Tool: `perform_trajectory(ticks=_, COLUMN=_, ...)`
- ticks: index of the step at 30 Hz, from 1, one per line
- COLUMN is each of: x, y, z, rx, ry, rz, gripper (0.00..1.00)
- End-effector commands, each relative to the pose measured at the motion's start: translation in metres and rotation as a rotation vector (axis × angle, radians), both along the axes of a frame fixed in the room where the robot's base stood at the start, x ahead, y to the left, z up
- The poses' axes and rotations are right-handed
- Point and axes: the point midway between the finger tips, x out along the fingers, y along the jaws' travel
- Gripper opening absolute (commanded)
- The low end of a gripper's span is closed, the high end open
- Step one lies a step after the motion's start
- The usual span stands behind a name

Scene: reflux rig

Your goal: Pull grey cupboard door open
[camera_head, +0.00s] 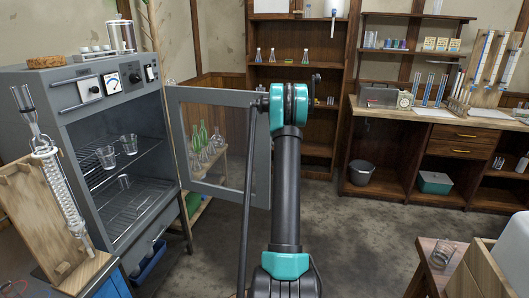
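The grey cupboard (55,78) stands at the left, with an open front and wire shelves inside. Its grey-framed door (222,96) with a clear pane stands swung open to the right of the cavity. Glassware behind the door shows through the pane. My arm rises in the middle of the view, with its teal joint overlapping the door's right edge; I cannot tell whether they touch. I cannot make out my gripper or its fingers.
Glass beakers (129,144) stand on the upper shelf of the cupboard. A condenser on a wooden stand (22,200) is at the front left. A small wooden table (431,268) with a beaker is at the lower right. Shelving and a workbench (490,123) line the back. Floor (360,235) right of my arm is clear.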

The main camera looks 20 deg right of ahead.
Motion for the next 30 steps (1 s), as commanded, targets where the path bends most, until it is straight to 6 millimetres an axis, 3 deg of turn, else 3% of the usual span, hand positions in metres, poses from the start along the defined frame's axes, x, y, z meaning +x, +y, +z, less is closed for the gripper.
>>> perform_trajectory(ticks=10, x=-0.003, y=-0.010, z=0.009, rx=-0.006, ry=0.003, rz=-0.007, gripper=0.20)
perform_trajectory(ticks=24, x=-0.003, y=-0.040, z=0.091, rx=-0.002, ry=0.001, rz=-0.003, gripper=0.20)
perform_trajectory(ticks=30, x=-0.003, y=-0.046, z=0.108, rx=-0.002, ry=0.001, rz=-0.002, gripper=0.20)
